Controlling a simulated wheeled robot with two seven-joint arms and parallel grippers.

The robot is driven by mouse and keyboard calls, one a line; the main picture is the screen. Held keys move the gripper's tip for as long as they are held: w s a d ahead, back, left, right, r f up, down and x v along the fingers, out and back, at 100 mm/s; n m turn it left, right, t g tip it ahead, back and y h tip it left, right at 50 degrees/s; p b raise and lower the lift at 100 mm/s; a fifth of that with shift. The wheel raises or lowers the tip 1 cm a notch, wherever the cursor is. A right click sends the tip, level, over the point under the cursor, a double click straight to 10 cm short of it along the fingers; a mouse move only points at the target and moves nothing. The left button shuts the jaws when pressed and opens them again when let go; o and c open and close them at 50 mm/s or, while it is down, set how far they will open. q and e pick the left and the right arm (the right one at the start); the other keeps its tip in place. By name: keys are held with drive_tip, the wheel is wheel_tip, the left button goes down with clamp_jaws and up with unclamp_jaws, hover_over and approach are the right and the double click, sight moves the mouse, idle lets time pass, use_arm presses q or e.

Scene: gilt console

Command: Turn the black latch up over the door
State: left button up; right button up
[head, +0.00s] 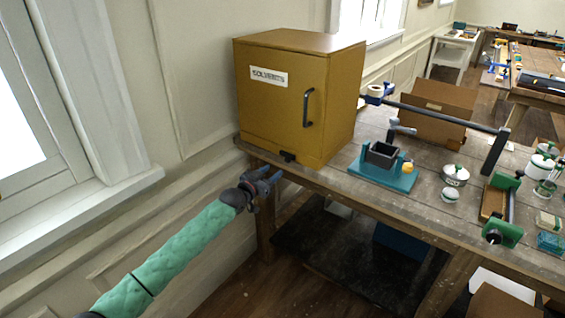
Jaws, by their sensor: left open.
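A yellow cabinet labelled SOLVENTS (275,105) stands on the left end of the wooden workbench. Its door is shut and has a dark upright handle (308,107). The small black latch (287,156) sits low on the front, at the bottom edge of the door, and looks turned down or sideways; its exact angle is too small to tell. My left gripper (270,174), on a green-sleeved arm, is open and empty just below and to the left of the latch, apart from it. My right gripper is not in view.
The workbench (345,190) runs to the right. A teal fixture with a dark box (382,167), a grey bar on posts (440,113), white lidded tins (455,175) and a green clamp (503,230) stand on it. A window and wall are at the left.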

sight(287, 160)
use_arm(q)
drive_tip(key=p+x, duration=0.2)
drive_tip(key=x, duration=0.4)
drive_tip(key=shift+w+d+r, duration=0.2)
drive_tip(key=shift+w, duration=0.1)
drive_tip(key=shift+w+d+f, duration=0.15)
drive_tip(key=shift+w+d, duration=0.2)
drive_tip(key=shift+w, duration=0.1)
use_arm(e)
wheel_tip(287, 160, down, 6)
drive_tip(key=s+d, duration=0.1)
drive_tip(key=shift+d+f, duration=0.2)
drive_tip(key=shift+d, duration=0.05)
use_arm(q)
drive_tip(key=shift+c, duration=0.4)
clamp_jaws()
